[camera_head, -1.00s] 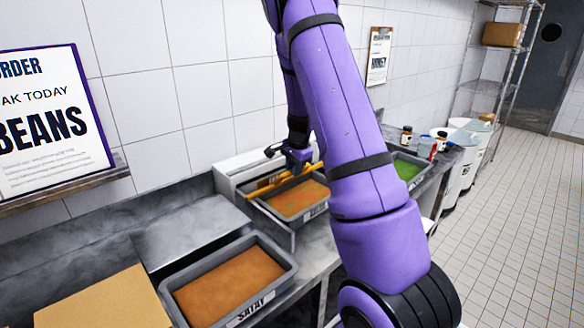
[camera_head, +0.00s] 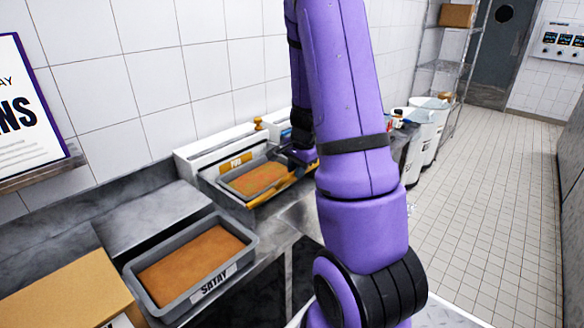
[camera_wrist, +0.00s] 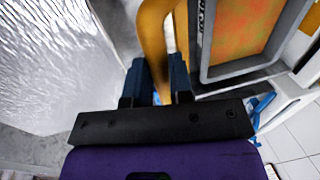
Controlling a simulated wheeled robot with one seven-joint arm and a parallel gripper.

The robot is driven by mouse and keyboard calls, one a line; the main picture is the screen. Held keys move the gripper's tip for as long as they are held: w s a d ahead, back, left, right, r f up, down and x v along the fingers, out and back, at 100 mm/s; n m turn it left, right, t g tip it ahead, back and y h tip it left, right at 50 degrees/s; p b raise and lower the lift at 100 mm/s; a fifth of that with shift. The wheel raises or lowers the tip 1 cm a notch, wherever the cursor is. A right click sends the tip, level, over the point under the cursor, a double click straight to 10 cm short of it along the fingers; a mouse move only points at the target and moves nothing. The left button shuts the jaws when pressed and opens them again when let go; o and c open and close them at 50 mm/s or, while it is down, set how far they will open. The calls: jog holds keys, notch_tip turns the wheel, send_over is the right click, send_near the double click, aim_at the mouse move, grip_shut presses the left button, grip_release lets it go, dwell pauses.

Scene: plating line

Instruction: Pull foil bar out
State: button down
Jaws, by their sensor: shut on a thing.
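The foil bar (camera_head: 262,200) is a yellow-orange bar along the front side of the middle food tray in the head view. In the wrist view the bar (camera_wrist: 153,35) runs up from between my fingers. My gripper (camera_wrist: 157,78) is shut on it; in the head view the gripper (camera_head: 299,157) is partly hidden by my arm. A crinkled silver sheet, which looks like foil (camera_wrist: 50,60), lies left of the bar in the wrist view. The white dispenser housing (camera_head: 215,147) stands behind the tray against the wall.
The middle grey tray (camera_wrist: 235,72) holds orange food, close beside the bar. A grey tray labelled SATAY (camera_head: 180,310) stands nearer, beside a cardboard box (camera_head: 65,300). White bins (camera_head: 425,130) stand beyond my arm. The tiled floor (camera_head: 490,210) is clear at right.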

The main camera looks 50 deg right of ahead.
jog(key=shift+s+f, duration=0.1)
jog(key=shift+s, duration=0.15)
jog(key=c, duration=1)
grip_release()
jog(key=shift+r, duration=0.35)
jog(key=r, duration=0.3)
jog(key=s+r, duration=0.1)
jog(key=r, duration=0.2)
jog(key=s+r, duration=0.1)
jog(key=r, duration=0.3)
